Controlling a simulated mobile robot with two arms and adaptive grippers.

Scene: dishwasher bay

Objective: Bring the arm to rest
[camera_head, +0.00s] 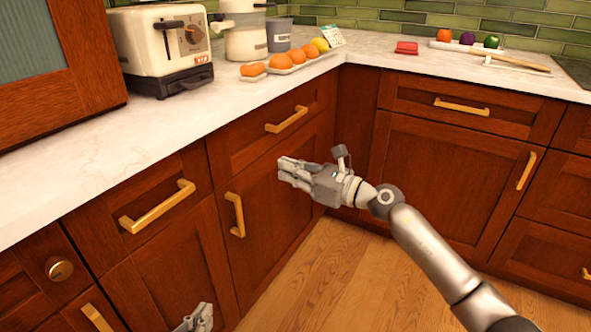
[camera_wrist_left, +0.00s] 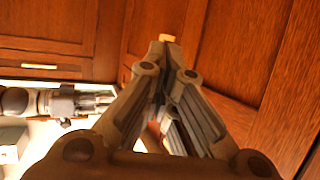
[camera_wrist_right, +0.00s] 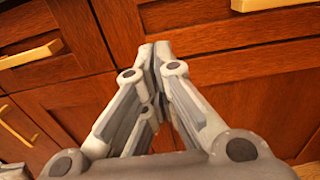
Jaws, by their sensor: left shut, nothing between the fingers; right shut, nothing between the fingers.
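My right gripper (camera_head: 282,172) is in front of the wooden cabinet doors below the counter, with its arm coming in from the lower right. Its fingers are together and empty in the right wrist view (camera_wrist_right: 158,52). My left gripper (camera_head: 203,315) shows only in part at the bottom edge of the head view, low in front of the left cabinets. Its fingers are together and empty in the left wrist view (camera_wrist_left: 166,55). A gold handle lies just beyond the left fingertips in that view; I cannot tell if they touch it.
The L-shaped counter (camera_head: 130,140) carries a toaster (camera_head: 165,48), a tray of oranges (camera_head: 300,58) and a red item (camera_head: 406,47). Gold handles (camera_head: 236,214) stick out from the cabinet fronts. The wooden floor (camera_head: 330,275) is clear where it shows.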

